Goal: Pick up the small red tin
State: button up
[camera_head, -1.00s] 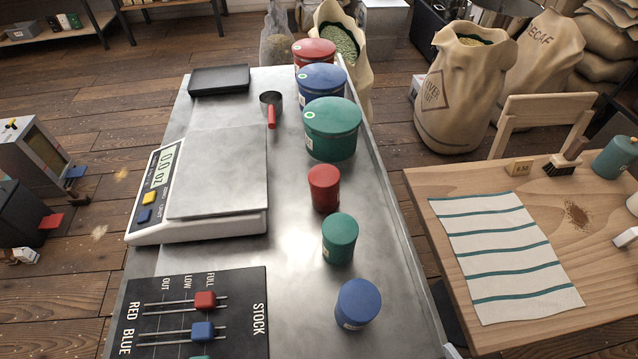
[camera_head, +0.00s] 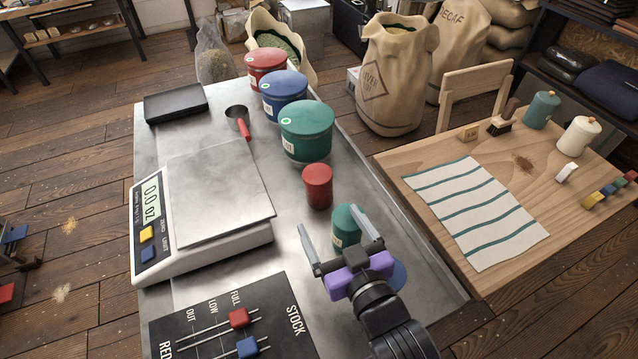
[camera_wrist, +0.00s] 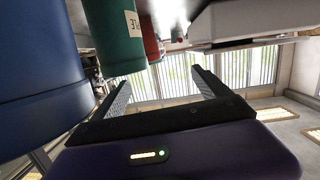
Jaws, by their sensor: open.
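The small red tin (camera_head: 318,186) stands upright on the metal counter (camera_head: 318,262), in front of the large green tin (camera_head: 307,133). My gripper (camera_head: 333,229) is open and empty, nearer the camera than the red tin and apart from it. The small green tin (camera_head: 346,220) shows between and behind its fingers. The small blue tin (camera_head: 398,275) is mostly hidden behind my gripper. In the wrist view, my open fingers (camera_wrist: 162,88) have nothing between them; a green tin (camera_wrist: 112,35) and a blue tin (camera_wrist: 38,75) loom at the left, with a red tin (camera_wrist: 152,38) beyond.
A scale (camera_head: 215,245) reading 0.0 oz and a red-handled scoop (camera_head: 240,122) are left of the tins. The black stock board (camera_head: 270,335) lies at the front. Large red (camera_head: 266,68) and blue (camera_head: 284,95) tins stand behind. A wooden table (camera_head: 425,165) stands to the right.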

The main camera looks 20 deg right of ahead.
send_near(318, 177)
jog(key=a+r, duration=0.1)
jog(key=a, duration=0.1)
jog(key=w, duration=0.1)
jog(key=w+g+h, duration=0.1)
jog(key=w+d+g, duration=0.1)
jog(key=shift+f+m+h, duration=0.3)
jog(key=shift+f+h, duration=0.1)
jog(key=shift+w+d+f+g, duration=0.3)
jog(key=shift+w+d+f, duration=0.05)
jog(key=shift+w+d, duration=0.05)
jog(key=shift+p+x, duration=0.95)
jog(key=shift+x, duration=2.85)
jog(key=shift+a, duration=0.15)
jog(key=c, duration=1.6)
jog(key=shift+r, duration=0.1)
jog(key=shift+c, duration=1)
jog(key=shift+r, duration=0.15)
